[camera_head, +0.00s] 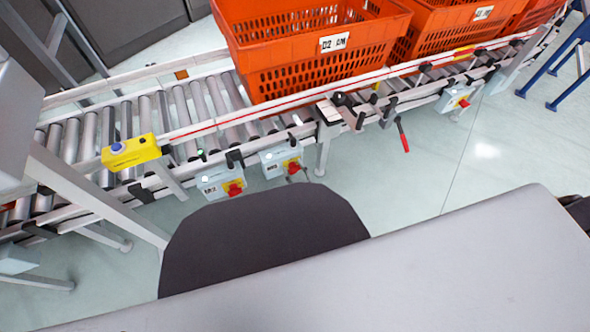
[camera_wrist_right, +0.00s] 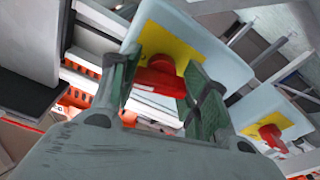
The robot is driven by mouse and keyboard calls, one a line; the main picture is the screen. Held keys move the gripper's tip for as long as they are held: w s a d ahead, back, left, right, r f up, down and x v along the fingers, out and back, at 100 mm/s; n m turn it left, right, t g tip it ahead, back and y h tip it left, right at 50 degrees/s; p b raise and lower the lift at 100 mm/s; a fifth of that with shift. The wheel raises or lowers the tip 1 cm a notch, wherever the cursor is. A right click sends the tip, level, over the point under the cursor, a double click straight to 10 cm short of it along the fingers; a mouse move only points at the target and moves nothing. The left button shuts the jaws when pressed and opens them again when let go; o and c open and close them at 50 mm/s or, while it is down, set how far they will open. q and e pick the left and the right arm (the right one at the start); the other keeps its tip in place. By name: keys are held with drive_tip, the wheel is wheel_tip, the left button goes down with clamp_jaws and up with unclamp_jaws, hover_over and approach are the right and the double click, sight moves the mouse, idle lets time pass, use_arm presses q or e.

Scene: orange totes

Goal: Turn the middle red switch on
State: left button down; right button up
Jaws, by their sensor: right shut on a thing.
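In the head view, grey boxes with red switches on yellow plates hang on the conveyor's near side: a left red switch (camera_head: 234,188), the middle red switch (camera_head: 293,167) and a right one (camera_head: 463,103) farther off. In the right wrist view, the fingers of my right gripper (camera_wrist_right: 160,80) stand on both sides of a red switch handle (camera_wrist_right: 157,79) and are shut on it. It looks like the middle one. Another red switch (camera_wrist_right: 271,137) shows at the right there. I cannot tell whether the handle is turned. My left gripper is not in view.
The roller conveyor (camera_head: 180,105) carries orange totes (camera_head: 300,45). A yellow button box (camera_head: 130,152) sits on its left part. A red-handled lever (camera_head: 402,136) hangs from the rail. A dark rounded shape (camera_head: 260,240) and a grey surface fill the foreground.

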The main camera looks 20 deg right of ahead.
drive_tip(key=shift+m+h, duration=0.4)
drive_tip(key=shift+m, duration=1.3)
drive_tip(key=o, duration=1)
drive_tip(key=shift+s, duration=0.1)
drive_tip(key=shift+s+d+f, duration=0.25)
drive_tip(key=shift+s, duration=1.7)
drive_tip(key=shift+s+d+f, duration=0.3)
drive_tip(key=shift+s, duration=1.6)
drive_tip(key=shift+s+d+f, duration=0.25)
drive_tip(key=shift+s, duration=1.7)
drive_tip(key=shift+w, duration=0.15)
